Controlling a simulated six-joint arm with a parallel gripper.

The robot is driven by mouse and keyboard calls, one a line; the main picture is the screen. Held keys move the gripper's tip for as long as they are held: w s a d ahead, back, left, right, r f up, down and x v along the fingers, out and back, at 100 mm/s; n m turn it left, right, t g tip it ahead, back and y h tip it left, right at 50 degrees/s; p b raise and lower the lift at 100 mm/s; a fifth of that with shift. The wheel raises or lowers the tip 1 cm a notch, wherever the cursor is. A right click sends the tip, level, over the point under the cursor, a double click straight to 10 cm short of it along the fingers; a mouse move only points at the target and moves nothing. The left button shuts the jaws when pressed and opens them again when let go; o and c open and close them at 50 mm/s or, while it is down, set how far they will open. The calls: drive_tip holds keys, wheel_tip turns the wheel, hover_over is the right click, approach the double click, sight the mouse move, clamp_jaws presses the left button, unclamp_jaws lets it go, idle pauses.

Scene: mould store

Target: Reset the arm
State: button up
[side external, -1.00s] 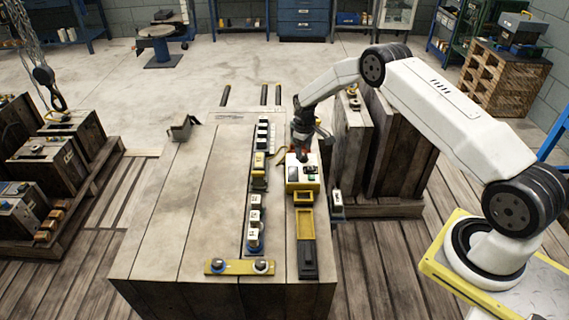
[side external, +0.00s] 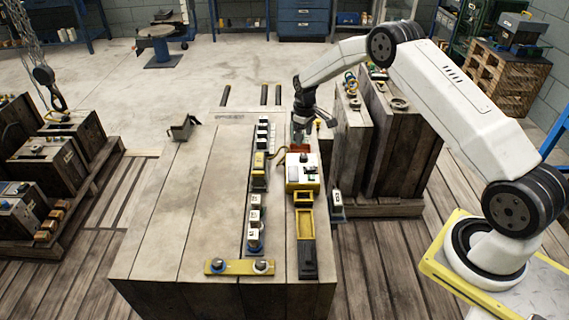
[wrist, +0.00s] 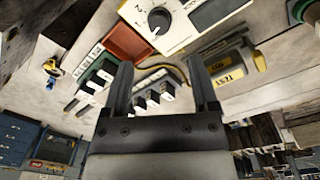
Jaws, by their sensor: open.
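My gripper (side external: 303,128) is above the far right part of the wooden workbench (side external: 190,220), beyond a yellow and white meter box (side external: 302,172). In the wrist view its two dark fingers (wrist: 160,78) stand apart with nothing held between them. The same meter box (wrist: 185,22), with a black knob, shows at the top of the wrist view. A red tray (wrist: 128,44) lies beside it there. In the side view the fingertips are small and dark, so their exact height above the bench is hard to tell.
A dark rail holds white blocks (side external: 254,216) and a yellow piece (side external: 259,165). A yellow tray (side external: 305,224) and a yellow bar with two round knobs (side external: 240,267) lie nearer. Tall wooden moulds (side external: 400,150) stand close right of the bench. The bench's left half is mostly clear.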

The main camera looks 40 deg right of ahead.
drive_tip(key=shift+s+a+r, duration=0.1)
drive_tip(key=shift+a+r, duration=0.25)
drive_tip(key=shift+r, duration=0.1)
drive_tip(key=s+a+r+t, duration=0.1)
drive_tip(key=s+a+r, duration=0.3)
drive_tip(key=s, duration=0.5)
drive_tip(key=s+a+r+m, duration=0.1)
drive_tip(key=s+a+r, duration=0.3)
drive_tip(key=s, duration=0.5)
drive_tip(key=s+a+r+m+t, duration=0.1)
drive_tip(key=s+a+r, duration=0.3)
drive_tip(key=s+a, duration=0.4)
drive_tip(key=shift+s+r+t, duration=0.15)
drive_tip(key=shift+s+t, duration=0.15)
drive_tip(key=shift+s, duration=0.3)
